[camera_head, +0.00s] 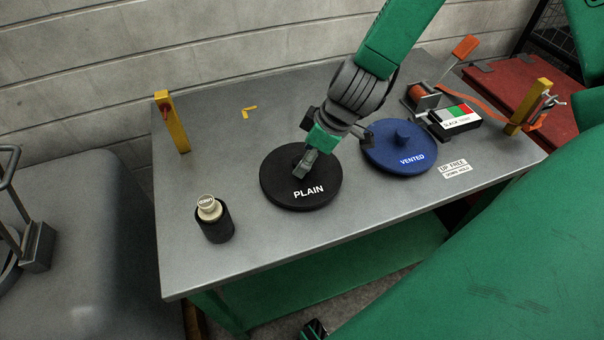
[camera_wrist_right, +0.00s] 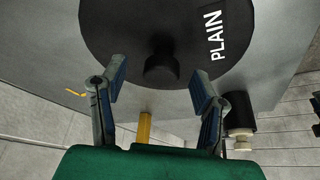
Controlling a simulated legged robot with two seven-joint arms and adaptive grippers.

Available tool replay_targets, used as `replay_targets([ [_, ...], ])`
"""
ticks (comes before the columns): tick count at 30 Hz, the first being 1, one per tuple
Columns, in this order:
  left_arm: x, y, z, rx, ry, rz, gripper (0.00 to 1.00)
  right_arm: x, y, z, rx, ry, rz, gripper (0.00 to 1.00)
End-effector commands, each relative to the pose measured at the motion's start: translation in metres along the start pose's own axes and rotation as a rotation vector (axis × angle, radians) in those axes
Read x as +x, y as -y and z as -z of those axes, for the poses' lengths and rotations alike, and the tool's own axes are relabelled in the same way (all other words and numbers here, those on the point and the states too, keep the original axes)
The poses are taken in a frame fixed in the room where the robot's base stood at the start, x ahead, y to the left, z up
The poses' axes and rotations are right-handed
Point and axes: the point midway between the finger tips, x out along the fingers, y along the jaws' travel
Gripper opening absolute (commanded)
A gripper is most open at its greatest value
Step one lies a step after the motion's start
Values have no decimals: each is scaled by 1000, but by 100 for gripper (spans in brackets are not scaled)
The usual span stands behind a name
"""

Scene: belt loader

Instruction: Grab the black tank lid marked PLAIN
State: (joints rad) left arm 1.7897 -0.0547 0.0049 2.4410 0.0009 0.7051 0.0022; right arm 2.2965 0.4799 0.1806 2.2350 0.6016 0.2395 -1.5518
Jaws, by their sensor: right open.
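The black round lid marked PLAIN (camera_head: 285,193) lies flat on the grey table, its white lettering facing the front. In the right wrist view the lid (camera_wrist_right: 120,30) fills the upper middle, with its black centre knob (camera_wrist_right: 162,68) showing between and slightly beyond the fingertips. My right gripper (camera_head: 322,152) is open and empty above the lid's far right part. It also shows in the wrist view (camera_wrist_right: 160,92), with one finger on each side of the knob. Whether a finger touches the lid cannot be told. My left gripper is not clearly visible.
A blue lid marked VENTED (camera_head: 415,148) lies close on the right. A black holder with a cream-topped piece (camera_head: 214,220) stands front left. Yellow posts (camera_head: 172,122) and (camera_head: 522,108) stand near the table ends. A black box with a red-green top (camera_head: 452,118) sits back right.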

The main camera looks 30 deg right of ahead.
Motion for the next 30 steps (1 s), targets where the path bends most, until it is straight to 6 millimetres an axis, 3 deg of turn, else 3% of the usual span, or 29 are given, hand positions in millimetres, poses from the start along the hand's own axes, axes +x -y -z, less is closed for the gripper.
replay_targets([
  [4, 8, 0, 0, 0, 0, 0, 40, 22, 0, 0, 0, 1, 0, 55],
  [13, 8, 0, 0, 0, 0, 0, 40, 27, -1, -1, 0, -1, 0, 55],
  [14, 8, 0, 0, 0, 0, 0, 40, 27, -1, -1, 0, -1, 0, 52],
  [18, 8, 0, 0, 0, 0, 0, 40, 27, -1, -1, 0, 0, 0, 3],
  [30, 5, 0, 0, 0, 0, 0, 40, 19, -2, 4, -3, -2, -2, 0],
])
